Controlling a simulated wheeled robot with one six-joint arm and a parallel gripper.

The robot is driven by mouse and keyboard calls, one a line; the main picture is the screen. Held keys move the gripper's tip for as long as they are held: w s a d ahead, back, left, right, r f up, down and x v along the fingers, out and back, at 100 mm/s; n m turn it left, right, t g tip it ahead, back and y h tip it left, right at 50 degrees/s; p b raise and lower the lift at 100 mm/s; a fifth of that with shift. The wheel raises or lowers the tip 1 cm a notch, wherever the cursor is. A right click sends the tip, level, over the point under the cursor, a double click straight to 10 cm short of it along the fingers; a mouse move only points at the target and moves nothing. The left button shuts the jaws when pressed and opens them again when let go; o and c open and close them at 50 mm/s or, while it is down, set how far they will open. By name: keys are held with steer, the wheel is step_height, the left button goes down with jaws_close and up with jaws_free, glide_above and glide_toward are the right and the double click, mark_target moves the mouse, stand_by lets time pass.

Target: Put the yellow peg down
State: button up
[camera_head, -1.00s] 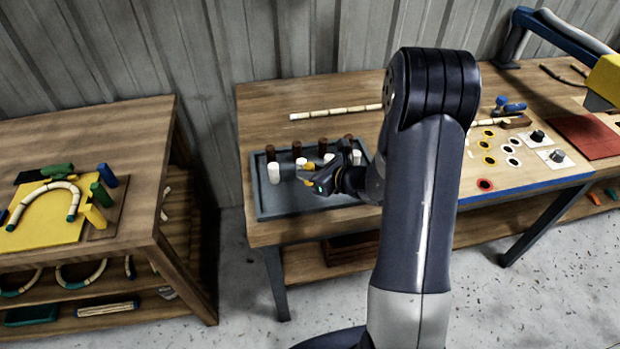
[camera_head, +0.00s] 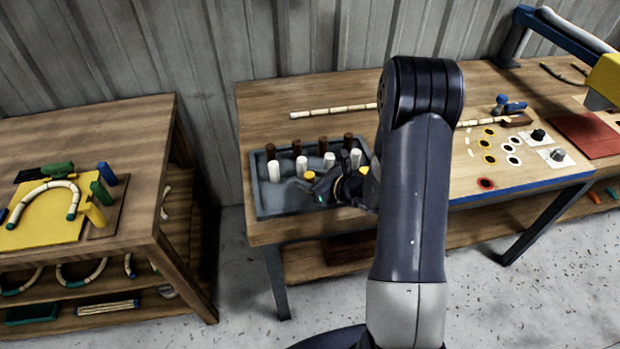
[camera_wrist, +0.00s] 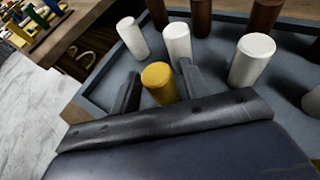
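The yellow peg (camera_wrist: 160,86) stands upright between the two fingers of my gripper (camera_wrist: 158,88) in the wrist view, with narrow gaps at its sides. The fingers look open around it. Its lower end is hidden behind my gripper. In the head view its yellow top (camera_head: 310,175) shows in front of the white peg row, over the grey tray (camera_head: 268,209). My gripper (camera_head: 312,183) reaches in low from the right. A second yellow spot shows by my wrist in the head view, and I cannot tell what it is.
Several white pegs (camera_head: 274,171) stand in a row in the tray, with brown pegs (camera_head: 271,152) behind them. A jointed pale rod (camera_head: 335,111) lies farther back on the table (camera_head: 265,97). The tray's front left part is clear.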

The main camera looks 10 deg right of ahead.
steer(key=shift+o, duration=0.2)
steer(key=shift+r, duration=0.1)
steer(key=shift+r+p, duration=0.2)
steer(key=shift+p, duration=0.1)
steer(key=b+v, duration=0.2)
steer(key=v, duration=1)
steer(key=shift+f, duration=0.2)
